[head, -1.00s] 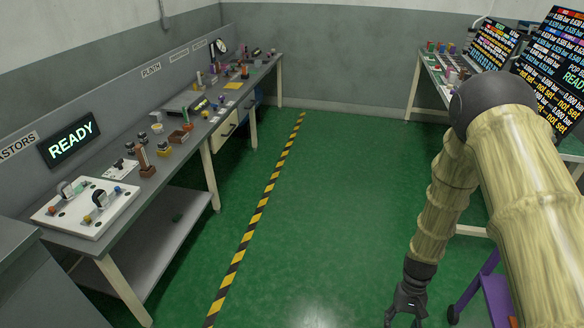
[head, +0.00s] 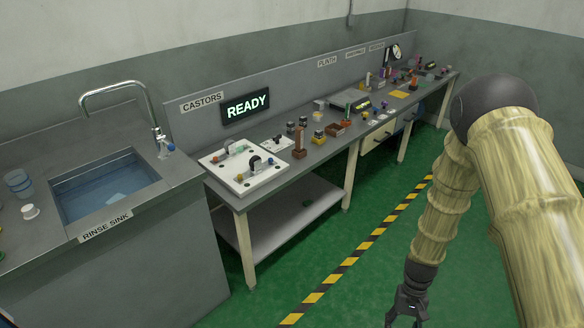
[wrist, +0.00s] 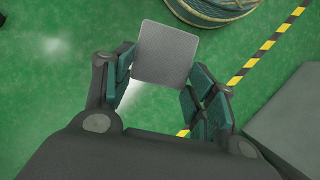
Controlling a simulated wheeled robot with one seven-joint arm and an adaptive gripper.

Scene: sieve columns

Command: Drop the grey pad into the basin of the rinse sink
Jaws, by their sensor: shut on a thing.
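The rinse sink (head: 178,172) is at the left in the head view, with a label on its front edge. Its basin (head: 72,212) holds blue water, and a pale patch shows in it that I cannot identify. A tall curved tap rises behind it. My gripper (head: 405,312) hangs low over the floor at the lower right, well away from the sink. In the wrist view my gripper (wrist: 162,84) is shut on the grey pad (wrist: 166,52), a flat square plate between the fingers. The pad cannot be made out in the head view.
A long workbench (head: 322,150) with small parts and a white board (head: 242,182) runs right from the sink. A yellow-black floor stripe (head: 345,264) runs along clear green floor.

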